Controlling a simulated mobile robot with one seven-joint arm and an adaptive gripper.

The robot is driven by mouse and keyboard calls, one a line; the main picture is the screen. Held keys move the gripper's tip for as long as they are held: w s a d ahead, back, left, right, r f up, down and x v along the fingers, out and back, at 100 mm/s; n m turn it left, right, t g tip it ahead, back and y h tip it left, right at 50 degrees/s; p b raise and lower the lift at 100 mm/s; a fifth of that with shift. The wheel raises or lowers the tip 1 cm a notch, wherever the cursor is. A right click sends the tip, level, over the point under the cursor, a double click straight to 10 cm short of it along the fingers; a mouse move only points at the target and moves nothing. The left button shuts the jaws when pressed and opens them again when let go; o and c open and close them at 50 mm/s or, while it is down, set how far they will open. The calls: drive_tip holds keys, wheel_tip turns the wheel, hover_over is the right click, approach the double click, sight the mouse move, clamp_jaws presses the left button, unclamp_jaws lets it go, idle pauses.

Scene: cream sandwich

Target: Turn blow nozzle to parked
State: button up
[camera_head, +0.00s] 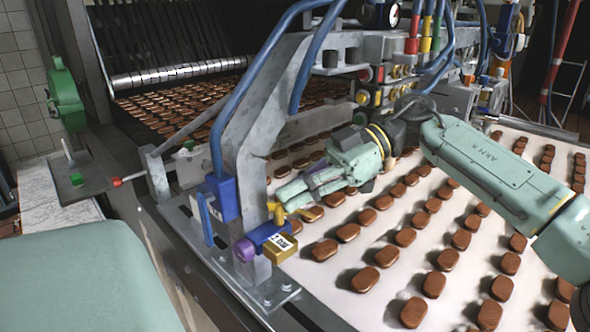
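A small yellow nozzle-like part (275,212) sits on the grey bracket at lower centre, above a blue fitting (268,233). I take it for the blow nozzle, but its label is not readable and its setting cannot be told. A brass block with a white tag (281,248) and a purple knob (244,250) sit just below. My gripper (282,184) reaches in from the right, its fingers pointing left, just above and right of the yellow part. Contact cannot be judged. Something purple shows by the fingers; whether they are open or shut is unclear.
A white conveyor (385,270) carries rows of brown biscuits beneath my arm. A grey slanted frame (245,130) with blue hoses and a blue block (222,197) stands left of my gripper. Valves and hoses crowd the back. A red-tipped lever (117,181) is at left.

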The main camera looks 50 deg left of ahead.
drive_tip(key=o, duration=0.4)
drive_tip(key=shift+s, duration=0.1)
drive_tip(key=v, duration=1.2)
drive_tip(key=shift+a, duration=0.1)
